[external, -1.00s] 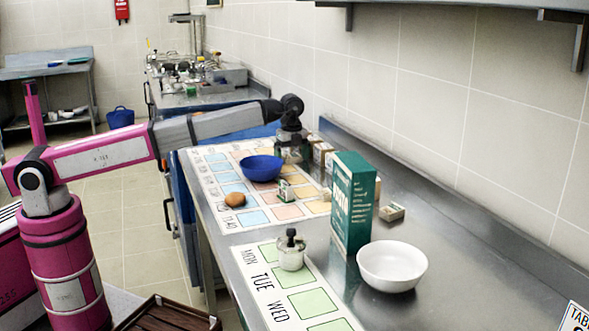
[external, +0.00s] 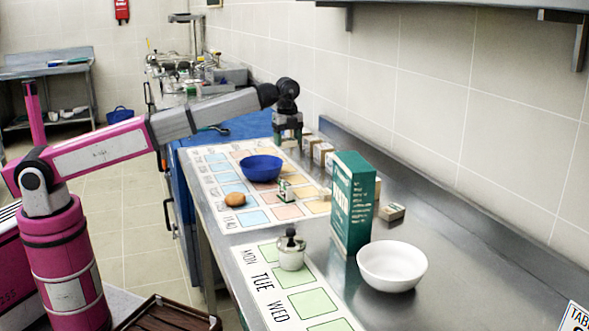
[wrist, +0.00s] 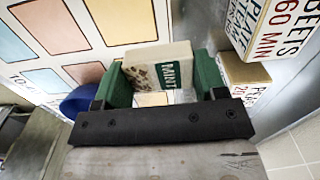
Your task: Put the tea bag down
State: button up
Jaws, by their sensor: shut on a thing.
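The tea bag (wrist: 158,70), a pale packet with a green MINT label, is between the green-padded fingers of my gripper (wrist: 164,82) in the wrist view. My gripper (external: 287,136) is shut on it. In the external view the gripper is over the far end of the counter, behind the blue bowl, and the tea bag is too small there to make out clearly. The chart with coloured squares (wrist: 103,18) lies below the gripper to the left in the wrist view.
A blue bowl (external: 261,168), a brown egg-like item (external: 235,199) and a small green-and-white packet (external: 285,190) are on the chart. Several tan boxes (external: 322,152) line the right. Nearer are a green carton (external: 354,204), a white bowl (external: 392,266) and a lidded jar (external: 291,252).

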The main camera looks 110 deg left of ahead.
jog(key=s+a+r, duration=0.3)
jog(key=s+r, duration=0.2)
jog(key=s, duration=0.4)
jog(key=shift+s+r, duration=0.15)
jog(key=shift+r, duration=0.2)
jog(key=shift+d, duration=0.1)
send_near(261, 161)
jog(key=w+d+r, duration=0.3)
jog(key=d, duration=0.2)
jog(key=shift+m, duration=0.3)
jog(key=shift+s+f, duration=0.1)
jog(key=shift+f, duration=5.2)
jog(key=o, duration=1)
